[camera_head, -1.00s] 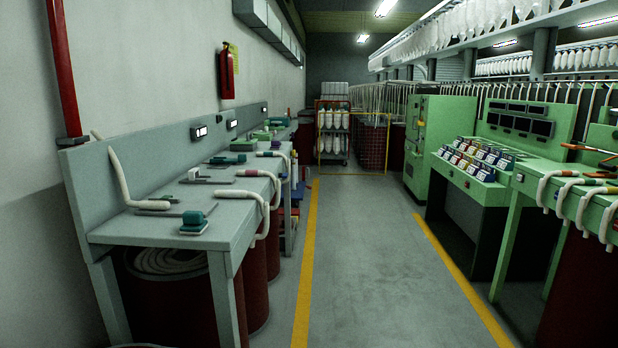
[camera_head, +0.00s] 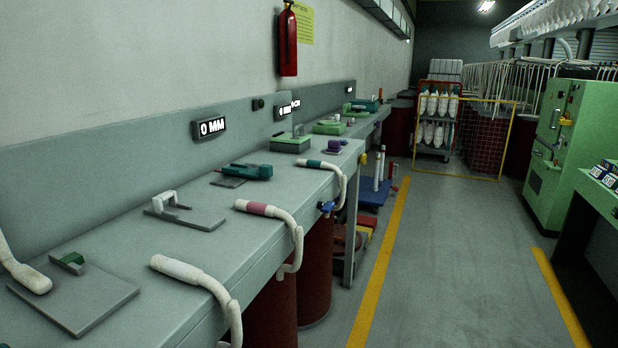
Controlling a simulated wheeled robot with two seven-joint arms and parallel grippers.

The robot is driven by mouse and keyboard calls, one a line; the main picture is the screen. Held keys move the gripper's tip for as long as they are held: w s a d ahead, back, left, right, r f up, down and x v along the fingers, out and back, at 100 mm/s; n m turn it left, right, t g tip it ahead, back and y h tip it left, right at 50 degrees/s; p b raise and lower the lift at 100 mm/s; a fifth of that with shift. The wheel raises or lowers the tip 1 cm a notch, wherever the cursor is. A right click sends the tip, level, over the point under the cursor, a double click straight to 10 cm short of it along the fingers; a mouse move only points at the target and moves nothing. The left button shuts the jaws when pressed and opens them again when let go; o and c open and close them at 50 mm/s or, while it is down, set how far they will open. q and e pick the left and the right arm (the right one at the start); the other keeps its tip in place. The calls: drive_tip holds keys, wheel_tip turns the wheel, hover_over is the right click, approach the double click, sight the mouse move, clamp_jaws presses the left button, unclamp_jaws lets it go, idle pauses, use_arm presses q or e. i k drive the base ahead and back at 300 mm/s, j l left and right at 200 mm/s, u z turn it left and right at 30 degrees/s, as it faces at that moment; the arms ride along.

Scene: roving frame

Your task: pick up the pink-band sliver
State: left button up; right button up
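A white sliver with a pink band (camera_head: 257,208) lies across the front edge of the grey workbench (camera_head: 110,240) on the left. Its banded end rests on the bench top and its tail hangs down over the edge. A plain white sliver (camera_head: 179,269) drapes over the edge nearer to me. A sliver with a teal band (camera_head: 316,164) drapes over the edge farther away. Neither of my grippers shows in the head view.
Metal plates with small fixtures (camera_head: 178,212) and a green device (camera_head: 252,171) sit on the bench. Dark red cans (camera_head: 316,275) stand under it. The grey aisle floor (camera_head: 455,250) between yellow lines is clear. A green machine (camera_head: 560,145) stands at right.

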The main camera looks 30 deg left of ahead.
sight(252, 207)
drive_tip(key=i+u, duration=0.1)
drive_tip(key=i, duration=0.45)
drive_tip(key=i+l, duration=0.1)
drive_tip(key=i, duration=0.45)
drive_tip(key=i+l+u, duration=0.15)
drive_tip(key=i, duration=0.4)
drive_tip(key=i+l+u, duration=0.1)
drive_tip(key=i, duration=0.5)
